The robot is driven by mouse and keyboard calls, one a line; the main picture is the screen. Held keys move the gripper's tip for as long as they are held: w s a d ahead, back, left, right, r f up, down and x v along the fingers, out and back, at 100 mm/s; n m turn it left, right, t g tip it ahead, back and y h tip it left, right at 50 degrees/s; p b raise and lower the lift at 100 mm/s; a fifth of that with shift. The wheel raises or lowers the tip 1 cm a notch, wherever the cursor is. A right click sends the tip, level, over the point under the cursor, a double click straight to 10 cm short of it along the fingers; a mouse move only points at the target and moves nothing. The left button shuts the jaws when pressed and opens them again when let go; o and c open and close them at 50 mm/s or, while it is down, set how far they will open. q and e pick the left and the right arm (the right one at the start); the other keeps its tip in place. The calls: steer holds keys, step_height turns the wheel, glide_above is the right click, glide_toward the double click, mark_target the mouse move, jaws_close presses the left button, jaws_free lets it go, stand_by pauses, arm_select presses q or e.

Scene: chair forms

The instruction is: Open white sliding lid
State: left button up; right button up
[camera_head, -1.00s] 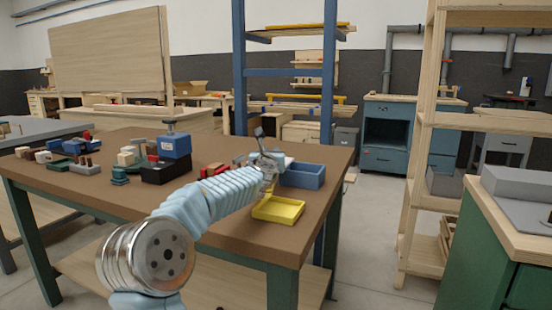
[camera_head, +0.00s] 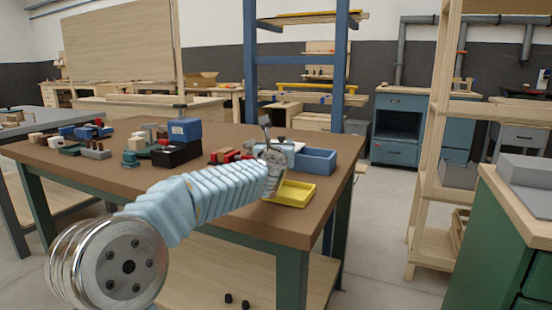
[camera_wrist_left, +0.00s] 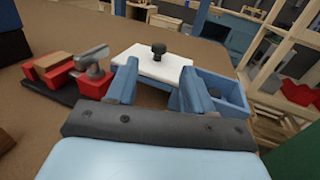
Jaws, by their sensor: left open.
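The white sliding lid (camera_wrist_left: 152,62) with a dark knob (camera_wrist_left: 159,48) lies on top of a blue box (camera_wrist_left: 220,88) in the left wrist view. The lid covers the left part of the box. The right part is uncovered, with a dark thing inside. My left gripper (camera_wrist_left: 157,85) is open, its two blue fingers just short of the lid's near edge, the knob beyond them. In the head view the blue box (camera_head: 316,160) is on the table behind my left gripper (camera_head: 268,145), which hides much of the lid. My right gripper is not in view.
A yellow tray (camera_head: 291,193) sits on the brown table (camera_head: 232,208) below my left gripper. A red vise-like tool (camera_wrist_left: 70,72) stands left of the lid. A blue and black block (camera_head: 180,140) and small parts stand farther left.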

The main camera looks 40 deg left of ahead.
arm_select(q)
steer(key=v, duration=0.5)
steer(key=shift+s+d+b, duration=0.2)
steer(key=shift+s+b, duration=0.1)
